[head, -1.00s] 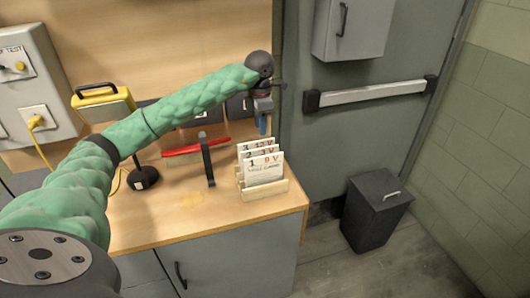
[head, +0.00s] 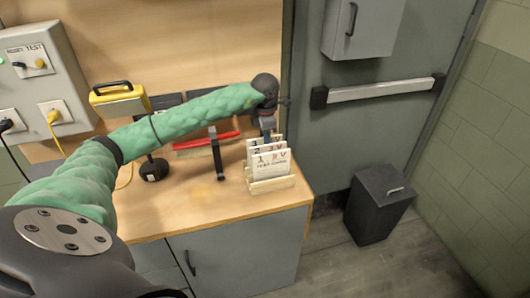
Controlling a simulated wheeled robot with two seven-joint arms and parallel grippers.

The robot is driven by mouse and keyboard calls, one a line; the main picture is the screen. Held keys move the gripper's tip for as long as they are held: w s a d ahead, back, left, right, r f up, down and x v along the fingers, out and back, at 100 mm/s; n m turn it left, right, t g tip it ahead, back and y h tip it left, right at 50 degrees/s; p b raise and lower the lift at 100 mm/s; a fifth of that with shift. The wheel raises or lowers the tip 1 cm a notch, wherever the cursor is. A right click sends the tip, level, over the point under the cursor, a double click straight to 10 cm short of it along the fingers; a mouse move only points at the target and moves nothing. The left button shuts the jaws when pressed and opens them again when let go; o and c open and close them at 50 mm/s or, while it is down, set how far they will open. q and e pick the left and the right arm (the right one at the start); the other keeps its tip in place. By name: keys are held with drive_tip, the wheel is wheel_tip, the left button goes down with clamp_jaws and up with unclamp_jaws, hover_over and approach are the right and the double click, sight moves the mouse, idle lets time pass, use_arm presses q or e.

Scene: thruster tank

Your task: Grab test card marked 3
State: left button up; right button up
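Several white test cards stand in a light wooden rack (head: 270,185) at the right end of the bench. The front card (head: 271,164) is marked 1, and a card marked 2 (head: 256,147) shows just behind it. The back card, marked 3 earlier, is mostly hidden now behind the front cards and my gripper. My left gripper (head: 268,134) points down at the back of the rack, its tips close to the tops of the cards. Whether its fingers are apart or closed on a card cannot be seen. My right gripper is out of view.
A red-handled object on a dark stand (head: 217,154) is left of the rack. A black round-based stand (head: 153,169) and a yellow meter (head: 119,100) are further left. A dark bin (head: 378,204) stands on the floor at right. The bench front (head: 215,205) is clear.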

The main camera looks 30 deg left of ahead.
use_arm(q)
drive_tip(key=shift+s+f, duration=0.1)
drive_tip(key=shift+f, duration=0.05)
clamp_jaws()
idle(0.4)
